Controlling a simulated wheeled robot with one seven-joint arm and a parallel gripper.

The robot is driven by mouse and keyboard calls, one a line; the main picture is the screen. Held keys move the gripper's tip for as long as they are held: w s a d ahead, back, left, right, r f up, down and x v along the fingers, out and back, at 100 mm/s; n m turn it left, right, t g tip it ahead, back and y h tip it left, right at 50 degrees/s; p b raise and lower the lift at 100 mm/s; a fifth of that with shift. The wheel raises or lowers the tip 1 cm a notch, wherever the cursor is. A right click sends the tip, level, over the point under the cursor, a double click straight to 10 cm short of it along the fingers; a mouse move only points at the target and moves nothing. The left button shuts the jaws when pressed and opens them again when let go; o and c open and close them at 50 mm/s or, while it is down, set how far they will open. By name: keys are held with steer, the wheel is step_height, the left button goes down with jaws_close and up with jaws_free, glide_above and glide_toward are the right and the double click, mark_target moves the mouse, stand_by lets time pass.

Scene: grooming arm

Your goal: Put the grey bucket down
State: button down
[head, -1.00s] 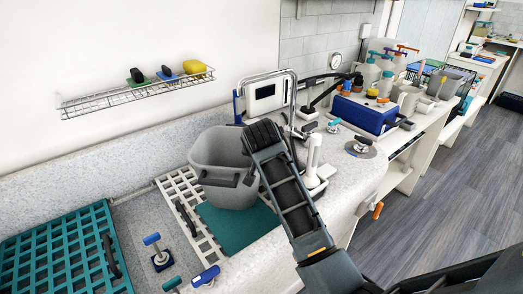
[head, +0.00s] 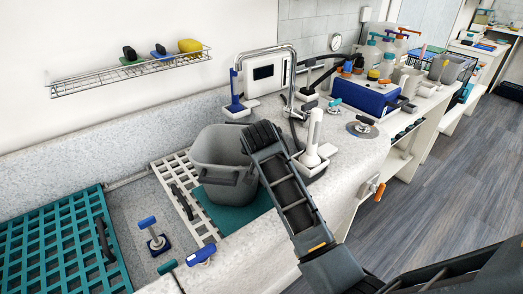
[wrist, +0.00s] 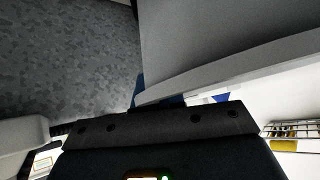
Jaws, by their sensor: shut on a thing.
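The grey bucket (head: 222,153) is upright at the sink, over a teal mat (head: 240,216). I cannot tell whether its base touches the mat. My gripper (head: 249,147) is shut on the bucket's right side near the rim, and my arm hides part of that side. In the wrist view the bucket (wrist: 225,35) fills the upper right as a large smooth grey surface with a paler rim. The gripper's dark body spans the bottom of that view, and its fingertips are hidden there.
A white grid (head: 172,177) and a teal grid (head: 55,250) lie left of the bucket. A faucet (head: 265,51), a white upright holder (head: 314,140) and a blue box (head: 364,100) stand behind and to the right. A wire shelf (head: 130,71) hangs on the wall.

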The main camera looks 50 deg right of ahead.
stand_by(0.5)
steer(key=c, duration=1.2)
jaws_free()
steer(key=shift+f, duration=0.15)
steer(key=shift+o, duration=0.2)
steer(key=v, duration=0.8)
steer(key=shift+b, duration=0.3)
